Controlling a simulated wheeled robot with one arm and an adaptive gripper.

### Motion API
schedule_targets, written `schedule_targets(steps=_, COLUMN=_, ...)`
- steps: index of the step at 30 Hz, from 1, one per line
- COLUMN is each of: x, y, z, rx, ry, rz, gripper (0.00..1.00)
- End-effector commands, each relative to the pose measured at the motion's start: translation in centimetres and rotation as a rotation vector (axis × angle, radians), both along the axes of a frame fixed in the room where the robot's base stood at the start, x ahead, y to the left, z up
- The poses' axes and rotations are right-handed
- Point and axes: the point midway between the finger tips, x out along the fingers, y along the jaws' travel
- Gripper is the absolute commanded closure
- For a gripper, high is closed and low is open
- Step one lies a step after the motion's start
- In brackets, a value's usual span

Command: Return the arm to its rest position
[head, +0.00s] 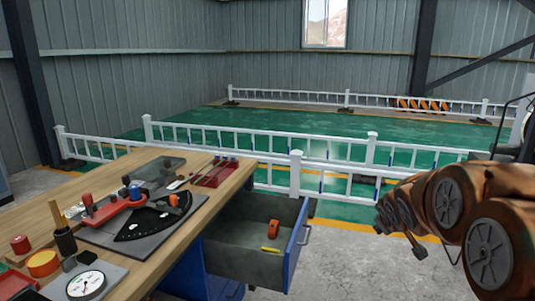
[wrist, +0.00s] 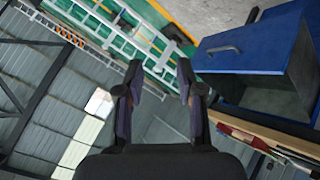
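My arm (head: 465,215) is at the right of the head view, folded up beside the workbench and off to the right of the open drawer. My gripper (wrist: 160,76) shows in the wrist view with its two dark fingers apart and nothing between them. In the head view the arm's far end is small and partly covered by its own links. The gripper is in free air, touching nothing that I can see.
A wooden workbench (head: 139,262) with tools and gauges stands at left. Its blue drawer (head: 297,243) is open, with an orange-red item (head: 273,229) and a yellow item (head: 270,250) inside. White railings (head: 215,137) border the green floor. Grey floor between drawer and arm is clear.

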Motion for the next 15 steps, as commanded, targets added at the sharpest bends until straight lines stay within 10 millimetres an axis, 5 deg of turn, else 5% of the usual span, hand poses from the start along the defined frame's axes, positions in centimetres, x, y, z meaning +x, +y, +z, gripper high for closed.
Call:
schedule_targets(steps=1, x=-2.2, y=0.5, z=1.6, rx=0.026, ry=0.039, rz=-0.032, gripper=0.63)
schedule_targets(steps=15, x=-26.1, y=7.6, z=3.8, rx=0.287, ry=0.528, rz=-0.320, gripper=0.63)
